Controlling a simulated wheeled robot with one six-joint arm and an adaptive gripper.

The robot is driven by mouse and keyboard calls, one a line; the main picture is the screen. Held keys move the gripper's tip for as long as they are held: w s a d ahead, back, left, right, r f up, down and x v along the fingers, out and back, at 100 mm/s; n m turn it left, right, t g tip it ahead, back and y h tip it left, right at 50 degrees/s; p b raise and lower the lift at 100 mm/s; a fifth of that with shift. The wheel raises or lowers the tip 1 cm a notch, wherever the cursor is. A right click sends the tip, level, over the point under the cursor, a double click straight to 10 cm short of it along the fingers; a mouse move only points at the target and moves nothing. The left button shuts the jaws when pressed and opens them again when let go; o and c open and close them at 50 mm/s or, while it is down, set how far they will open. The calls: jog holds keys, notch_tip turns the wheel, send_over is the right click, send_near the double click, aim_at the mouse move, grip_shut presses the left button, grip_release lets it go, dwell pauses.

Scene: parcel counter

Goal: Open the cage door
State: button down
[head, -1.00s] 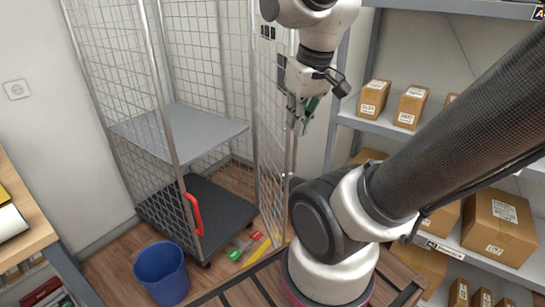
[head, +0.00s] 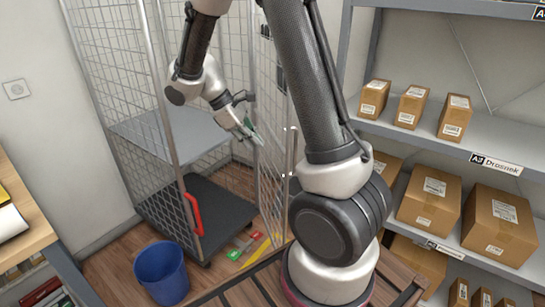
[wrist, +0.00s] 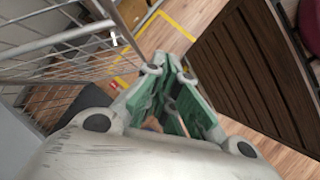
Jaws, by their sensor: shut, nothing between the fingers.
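The roll cage (head: 166,125) stands at the left in the head view, with a grey shelf and a dark base. Its mesh door (head: 271,150) stands swung out at the cage's right side, leaving the front open. My gripper (head: 257,141), with green finger pads, is at the open front, just left of the door's mesh. It is shut and empty; whether it touches the door cannot be told. In the wrist view, my gripper (wrist: 169,72) points down toward the floor, with mesh and bars at upper left. My arm hides part of the area right of the door.
A blue bin (head: 162,273) stands before the cage, near a red handle (head: 194,214) on its left post. Shelving with cartons (head: 427,200) fills the right. A wooden desk (head: 30,215) is at left. Yellow tape (wrist: 178,25) marks the floor.

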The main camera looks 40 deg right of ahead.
jog(key=w+f+n+h, duration=0.3)
jog(key=w+f+n, duration=0.25)
jog(key=w, duration=0.25)
jog(key=shift+n, duration=0.25)
jog(key=shift+s+d+f, duration=0.4)
jog(key=shift+d+f, duration=0.7)
jog(key=shift+d, duration=0.75)
jog(key=shift+s+d+f, duration=0.45)
jog(key=shift+d+f, duration=0.65)
jog(key=shift+d, duration=0.7)
jog(key=shift+s+d+f, duration=0.4)
jog(key=shift+d+f, duration=0.7)
jog(key=shift+d, duration=0.75)
